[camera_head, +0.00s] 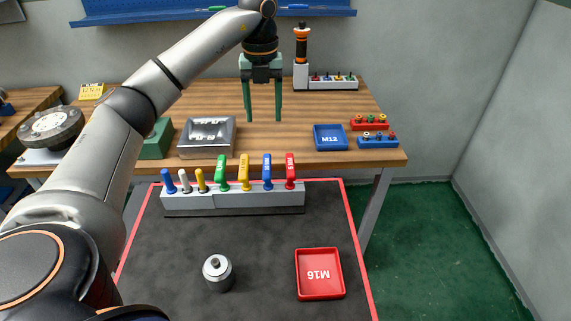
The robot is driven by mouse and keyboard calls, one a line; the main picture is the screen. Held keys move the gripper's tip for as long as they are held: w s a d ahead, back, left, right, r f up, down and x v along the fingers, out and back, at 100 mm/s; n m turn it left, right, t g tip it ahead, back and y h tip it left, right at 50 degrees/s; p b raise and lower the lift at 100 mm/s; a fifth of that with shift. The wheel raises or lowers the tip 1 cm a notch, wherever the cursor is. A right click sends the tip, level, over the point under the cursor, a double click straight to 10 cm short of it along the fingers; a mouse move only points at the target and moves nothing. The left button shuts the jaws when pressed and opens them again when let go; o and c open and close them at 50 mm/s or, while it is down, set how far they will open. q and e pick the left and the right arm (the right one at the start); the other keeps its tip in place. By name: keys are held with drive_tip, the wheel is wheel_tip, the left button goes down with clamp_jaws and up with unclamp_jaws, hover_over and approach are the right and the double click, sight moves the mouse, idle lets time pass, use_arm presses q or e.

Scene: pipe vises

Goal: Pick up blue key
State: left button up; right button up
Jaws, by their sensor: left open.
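A grey rack (235,200) on the dark mat holds a row of upright coloured handles. One blue key (267,171) with a taller handle stands between a yellow key (244,173) and a red key (290,170). A second, smaller blue handle (168,181) stands at the rack's left end. My left gripper (264,112) points down with its green fingers apart and nothing between them. It appears above and beyond the rack, over the wooden table. My right gripper is not in view.
A red M16 tray (301,290) and a grey metal cylinder (218,272) are on the mat in front. A blue M12 tray (317,145), a metal tray (182,151) and small bit holders (378,143) are on the wooden table (290,121). The mat between rack and cylinder is clear.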

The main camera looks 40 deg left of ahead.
use_arm(q)
drive_tip(key=b, duration=0.3)
approach(266, 164)
drive_tip(key=w+r, duration=0.1)
drive_tip(key=w, duration=0.1)
drive_tip(key=shift+s+d+f+b, duration=0.2)
drive_tip(key=shift+s+f+b, duration=0.15)
drive_tip(key=shift+f+b, duration=0.2)
drive_tip(key=shift+s+d+f+b, duration=0.15)
drive_tip(key=shift+s+f+b, duration=0.25)
drive_tip(key=shift+b, duration=0.2)
wheel_tip(266, 164, down, 6)
drive_tip(key=shift+f, duration=0.7)
drive_tip(key=f, duration=0.4)
drive_tip(key=shift+s+a+f, duration=0.2)
drive_tip(key=shift+s+a, duration=0.05)
drive_tip(key=shift+f, duration=0.4)
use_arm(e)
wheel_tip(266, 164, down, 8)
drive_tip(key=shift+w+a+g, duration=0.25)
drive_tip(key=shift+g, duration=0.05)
use_arm(q)
clamp_jaws()
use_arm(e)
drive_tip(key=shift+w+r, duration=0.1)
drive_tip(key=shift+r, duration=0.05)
